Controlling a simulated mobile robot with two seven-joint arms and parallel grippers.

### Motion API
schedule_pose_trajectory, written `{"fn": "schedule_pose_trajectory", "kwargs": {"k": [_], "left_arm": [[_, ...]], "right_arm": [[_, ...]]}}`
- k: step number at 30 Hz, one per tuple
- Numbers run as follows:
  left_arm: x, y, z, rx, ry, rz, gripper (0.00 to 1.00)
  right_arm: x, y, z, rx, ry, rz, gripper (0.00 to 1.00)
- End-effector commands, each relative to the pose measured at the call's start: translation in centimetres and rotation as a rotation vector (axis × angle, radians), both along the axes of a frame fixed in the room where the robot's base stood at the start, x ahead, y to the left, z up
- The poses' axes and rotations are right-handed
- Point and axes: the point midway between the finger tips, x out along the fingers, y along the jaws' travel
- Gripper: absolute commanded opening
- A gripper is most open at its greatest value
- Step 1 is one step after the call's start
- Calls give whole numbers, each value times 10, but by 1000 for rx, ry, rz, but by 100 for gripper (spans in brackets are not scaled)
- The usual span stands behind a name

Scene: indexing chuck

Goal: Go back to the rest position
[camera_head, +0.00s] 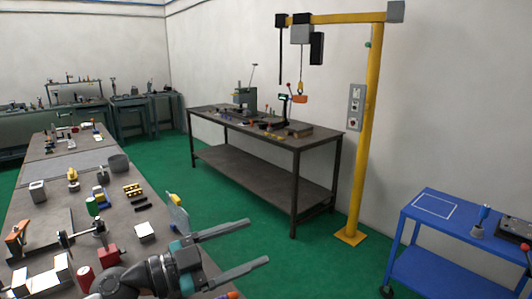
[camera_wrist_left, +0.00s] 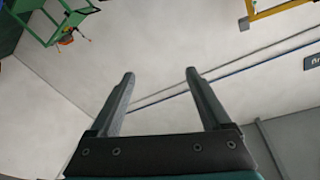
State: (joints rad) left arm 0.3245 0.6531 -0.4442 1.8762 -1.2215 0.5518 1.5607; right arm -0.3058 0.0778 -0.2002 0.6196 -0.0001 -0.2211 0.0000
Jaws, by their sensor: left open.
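My left gripper (camera_head: 258,246) is at the bottom middle of the head view, by the right edge of the long workbench (camera_head: 38,190). Its two fingers are spread apart and point right, with nothing between them. In the left wrist view the open fingers (camera_wrist_left: 160,95) frame only bare wall. My right gripper shows in neither view. No chuck can be made out clearly among the parts on the bench.
The bench holds several blocks, clamps and a grey cup (camera_head: 119,163). A second table (camera_head: 240,128) stands at the back, next to a yellow hoist post (camera_head: 366,140). A blue cart (camera_head: 440,230) is at the right. Green floor (camera_head: 225,215) lies open between them.

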Motion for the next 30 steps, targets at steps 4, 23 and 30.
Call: {"fn": "schedule_pose_trajectory", "kwargs": {"k": [4, 23, 30], "left_arm": [[5, 11, 26, -213, -66, 202, 81], [-50, 147, -124, -174, 545, 1207, 81], [-145, 145, -203, 126, 971, 1248, 81]], "right_arm": [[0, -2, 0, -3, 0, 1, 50], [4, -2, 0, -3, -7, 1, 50], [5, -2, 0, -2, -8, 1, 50]]}}
